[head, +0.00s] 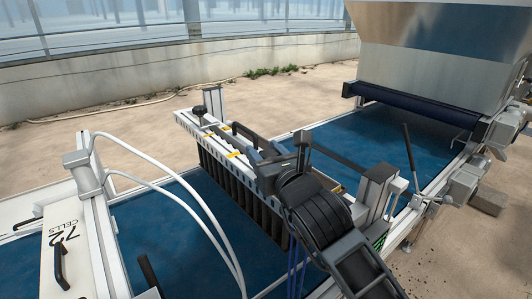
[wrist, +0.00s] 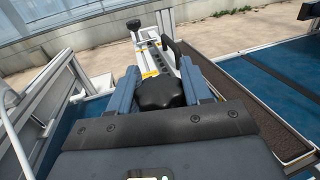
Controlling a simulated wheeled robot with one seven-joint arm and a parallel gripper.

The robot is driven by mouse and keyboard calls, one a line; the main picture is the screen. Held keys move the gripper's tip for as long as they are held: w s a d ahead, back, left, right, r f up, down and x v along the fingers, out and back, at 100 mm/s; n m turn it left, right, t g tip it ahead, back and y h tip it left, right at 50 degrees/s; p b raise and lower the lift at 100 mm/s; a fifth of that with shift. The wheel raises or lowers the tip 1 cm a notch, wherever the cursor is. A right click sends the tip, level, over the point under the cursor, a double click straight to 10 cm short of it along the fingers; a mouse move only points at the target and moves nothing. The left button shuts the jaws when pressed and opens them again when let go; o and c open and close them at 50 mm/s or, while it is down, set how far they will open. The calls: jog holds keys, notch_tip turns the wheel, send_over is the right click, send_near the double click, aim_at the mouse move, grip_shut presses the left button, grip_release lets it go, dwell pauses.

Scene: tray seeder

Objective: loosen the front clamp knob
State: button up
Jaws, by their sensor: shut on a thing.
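The front clamp knob (wrist: 160,93) is black and lobed. In the wrist view it sits between the two blue-grey fingers of my gripper (wrist: 158,72), which are shut on its sides. In the head view my gripper (head: 266,152) is over the white bar (head: 215,134) that crosses the blue belt, and it hides the knob there. A second black knob (head: 199,110) stands at the far end of the bar, apart from my gripper; it also shows in the wrist view (wrist: 133,24).
A black handle (wrist: 169,30) rises from the bar just beyond my fingers. A dark brush row (head: 235,190) hangs under the bar. White hoses (head: 175,182) arch at the left. A metal hopper (head: 440,60) stands at the back right, and a thin lever (head: 409,150) below it.

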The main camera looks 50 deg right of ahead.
jog(key=shift+f+n+y, duration=0.1)
jog(key=shift+n+y, duration=0.2)
jog(key=shift+y, duration=0.1)
dwell(0.3)
jog(key=o, duration=1)
jog(key=shift+c, duration=0.2)
jog(key=shift+a, duration=0.1)
jog(key=b+v, duration=0.1)
jog(key=v, duration=0.2)
jog(key=b+v, duration=0.1)
jog(key=v, duration=0.2)
jog(key=shift+s+f, duration=0.2)
jog(key=shift+s, duration=0.1)
jog(key=shift+s+a+r, duration=0.15)
jog(key=shift+s+a, duration=0.2)
jog(key=shift+s, duration=0.15)
